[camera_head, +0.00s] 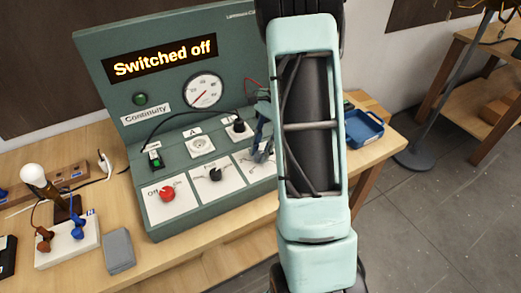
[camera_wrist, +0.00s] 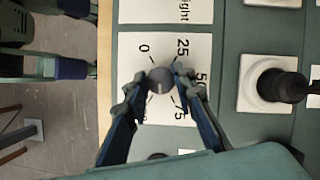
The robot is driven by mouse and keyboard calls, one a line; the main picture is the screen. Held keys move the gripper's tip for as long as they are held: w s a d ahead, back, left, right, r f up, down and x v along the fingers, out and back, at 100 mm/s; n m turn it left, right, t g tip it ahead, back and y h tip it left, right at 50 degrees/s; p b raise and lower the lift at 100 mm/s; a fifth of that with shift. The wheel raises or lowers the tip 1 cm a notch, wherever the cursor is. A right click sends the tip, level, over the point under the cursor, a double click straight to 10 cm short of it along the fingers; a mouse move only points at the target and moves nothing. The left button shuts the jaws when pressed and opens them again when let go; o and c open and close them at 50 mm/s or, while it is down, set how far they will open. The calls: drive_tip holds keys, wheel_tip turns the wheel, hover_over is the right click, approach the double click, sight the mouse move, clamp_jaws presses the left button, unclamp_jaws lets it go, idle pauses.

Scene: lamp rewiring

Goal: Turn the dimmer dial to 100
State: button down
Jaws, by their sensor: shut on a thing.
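The dimmer dial (camera_wrist: 159,80) is a small dark grey round knob on a white plate (camera_wrist: 130,20) in the wrist view. Numbers 0, 25 and 50 are printed around it; a finger partly hides the numbers at the lower side. A light mark shows on the knob's lower side, but its exact reading is unclear. My gripper (camera_wrist: 158,83) has its two fingers on either side of the knob, shut on it. In the head view my gripper (camera_head: 262,148) is over the right-hand plate of the green test console (camera_head: 225,60), and the dial is hidden there.
The display (camera_head: 160,58) reads "Switched off". A red knob (camera_head: 167,194) and a black knob (camera_head: 215,174) sit left of my gripper. A plugged black connector (camera_wrist: 280,85) stands close to the right. A lamp bulb (camera_head: 33,173) and blue tray (camera_head: 364,129) are on the table.

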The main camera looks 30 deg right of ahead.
drive_tip(key=m+t, duration=0.1)
drive_tip(key=m, duration=0.2)
drive_tip(key=m+t, duration=0.1)
drive_tip(key=m, duration=0.2)
drive_tip(key=shift+s+t, duration=0.15)
drive_tip(key=shift+t, duration=0.15)
drive_tip(key=shift+m, duration=0.4)
drive_tip(key=c, duration=1.6)
unclamp_jaws()
drive_tip(key=v, duration=1.2)
